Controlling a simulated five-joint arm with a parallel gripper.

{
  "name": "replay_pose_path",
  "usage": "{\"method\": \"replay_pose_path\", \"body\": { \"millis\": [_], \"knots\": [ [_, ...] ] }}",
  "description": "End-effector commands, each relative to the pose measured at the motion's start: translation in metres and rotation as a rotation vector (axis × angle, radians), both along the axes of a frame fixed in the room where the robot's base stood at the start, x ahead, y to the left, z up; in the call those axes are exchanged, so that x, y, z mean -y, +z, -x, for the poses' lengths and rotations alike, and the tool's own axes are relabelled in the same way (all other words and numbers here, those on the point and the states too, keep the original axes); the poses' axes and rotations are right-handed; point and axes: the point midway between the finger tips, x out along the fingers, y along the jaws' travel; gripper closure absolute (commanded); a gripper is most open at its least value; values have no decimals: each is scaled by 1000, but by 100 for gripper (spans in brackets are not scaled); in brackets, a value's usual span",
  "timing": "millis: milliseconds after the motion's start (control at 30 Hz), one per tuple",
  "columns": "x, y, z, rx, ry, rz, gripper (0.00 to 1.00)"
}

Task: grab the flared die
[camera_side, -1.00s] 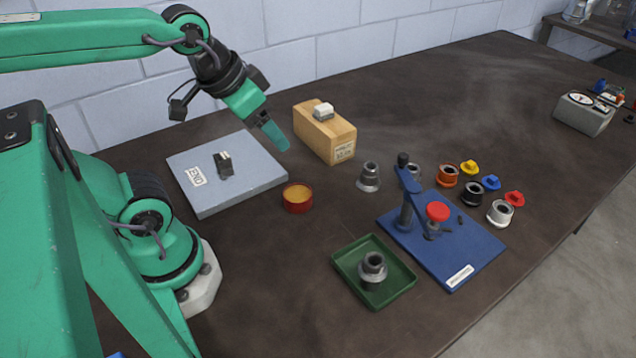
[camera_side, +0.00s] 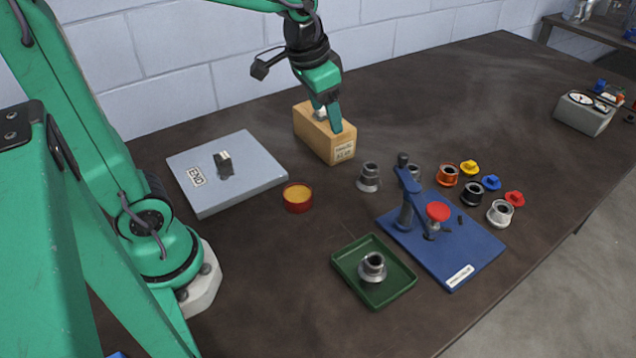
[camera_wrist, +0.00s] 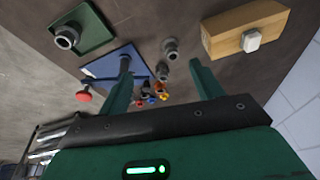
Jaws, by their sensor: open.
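Several grey flared pieces are in view, and I cannot tell for certain which is the flared die. One grey flared piece (camera_side: 369,178) stands upright on the bench right of the wooden block; it also shows in the wrist view (camera_wrist: 170,49). A second (camera_side: 372,267) sits in the green tray (camera_side: 399,293). A third (camera_side: 414,172) is partly hidden behind the press. My gripper (camera_side: 334,128) hangs beside and above the wooden block, left of and above the nearest grey piece. Its fingers (camera_wrist: 161,67) are spread apart and empty in the wrist view.
The wooden block (camera_side: 322,135) with a white piece on top stands close to my gripper. Coloured rings and caps, an amber dish (camera_side: 297,197) and a grey plate (camera_side: 255,190) lie around.

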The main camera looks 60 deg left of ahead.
Motion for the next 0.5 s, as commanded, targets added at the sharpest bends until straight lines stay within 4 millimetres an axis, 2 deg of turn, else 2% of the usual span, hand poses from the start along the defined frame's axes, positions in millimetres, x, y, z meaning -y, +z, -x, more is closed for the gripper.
{"method": "replay_pose_path", "body": {
  "millis": [100, 367, 500],
  "knots": [
    [-1, -12, -23, -40, -26, -7, 34],
    [-4, -43, -67, -116, -85, -19, 34],
    [-5, -65, -90, -157, -117, -23, 34]
  ]
}}
